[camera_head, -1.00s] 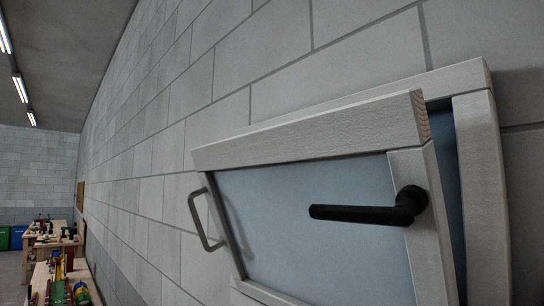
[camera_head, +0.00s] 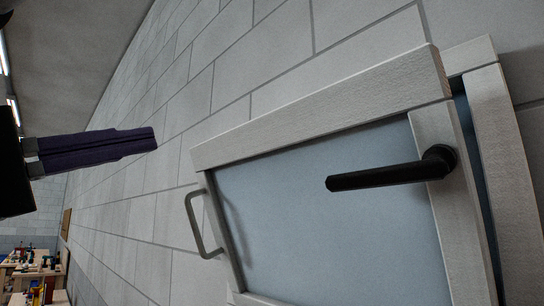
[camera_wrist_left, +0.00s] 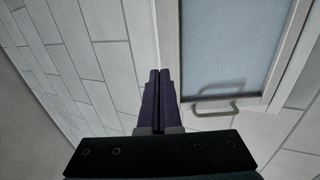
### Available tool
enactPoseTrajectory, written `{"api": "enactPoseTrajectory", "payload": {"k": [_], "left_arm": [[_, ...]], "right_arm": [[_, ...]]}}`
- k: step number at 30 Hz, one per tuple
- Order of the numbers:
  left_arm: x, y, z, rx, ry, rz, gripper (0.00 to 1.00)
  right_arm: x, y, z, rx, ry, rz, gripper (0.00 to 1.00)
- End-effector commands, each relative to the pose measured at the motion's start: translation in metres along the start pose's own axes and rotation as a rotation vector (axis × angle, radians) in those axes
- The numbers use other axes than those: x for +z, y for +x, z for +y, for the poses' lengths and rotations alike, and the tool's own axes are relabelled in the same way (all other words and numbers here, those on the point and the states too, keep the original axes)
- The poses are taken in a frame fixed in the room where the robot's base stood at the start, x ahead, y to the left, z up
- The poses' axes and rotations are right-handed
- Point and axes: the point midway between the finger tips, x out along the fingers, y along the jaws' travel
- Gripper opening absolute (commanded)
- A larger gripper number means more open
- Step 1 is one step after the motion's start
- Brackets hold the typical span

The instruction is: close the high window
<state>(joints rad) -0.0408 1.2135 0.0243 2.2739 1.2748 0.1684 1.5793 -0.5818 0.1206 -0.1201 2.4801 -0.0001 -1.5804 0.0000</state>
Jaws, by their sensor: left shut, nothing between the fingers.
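The high window is a pale wooden frame with a grey-blue pane (camera_head: 320,215), set on the block wall and tilted in the head view. Its sash stands a little open, with a dark gap (camera_head: 470,150) along the right side between sash and outer frame (camera_head: 505,170). A black lever handle (camera_head: 390,176) sits on the right stile and a grey pull handle (camera_head: 197,225) on the left side. My left gripper (camera_head: 153,138) is shut and empty, left of the window and apart from it. In the left wrist view the fingers (camera_wrist_left: 160,75) point up beside the window frame (camera_wrist_left: 173,60). My right gripper is not seen.
The grey block wall (camera_head: 130,215) runs away to the left. Workbenches with several coloured items (camera_head: 35,262) stand far off at the lower left. The space in front of the window looks clear.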

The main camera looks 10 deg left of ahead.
Motion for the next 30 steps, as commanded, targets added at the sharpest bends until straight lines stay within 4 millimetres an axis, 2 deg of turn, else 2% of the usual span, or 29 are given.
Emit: {"api": "enactPoseTrajectory", "payload": {"k": [8,14,18,24,30], "left_arm": [[-0.001,0.023,0.007,0.007,-0.003,0.002,0.00],[0.001,0.057,0.008,0.007,-0.003,-0.002,0.00],[0.001,0.086,0.007,0.005,-0.002,-0.001,0.00],[0.001,0.120,0.003,0.000,-0.001,-0.002,0.00],[0.001,0.137,0.000,-0.001,0.001,-0.001,0.00]], "right_arm": [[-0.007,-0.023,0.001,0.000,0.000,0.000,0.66],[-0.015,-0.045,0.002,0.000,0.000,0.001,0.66],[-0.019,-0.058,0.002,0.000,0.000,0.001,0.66],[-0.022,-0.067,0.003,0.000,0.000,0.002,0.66],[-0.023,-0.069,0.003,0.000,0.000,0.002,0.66]]}}
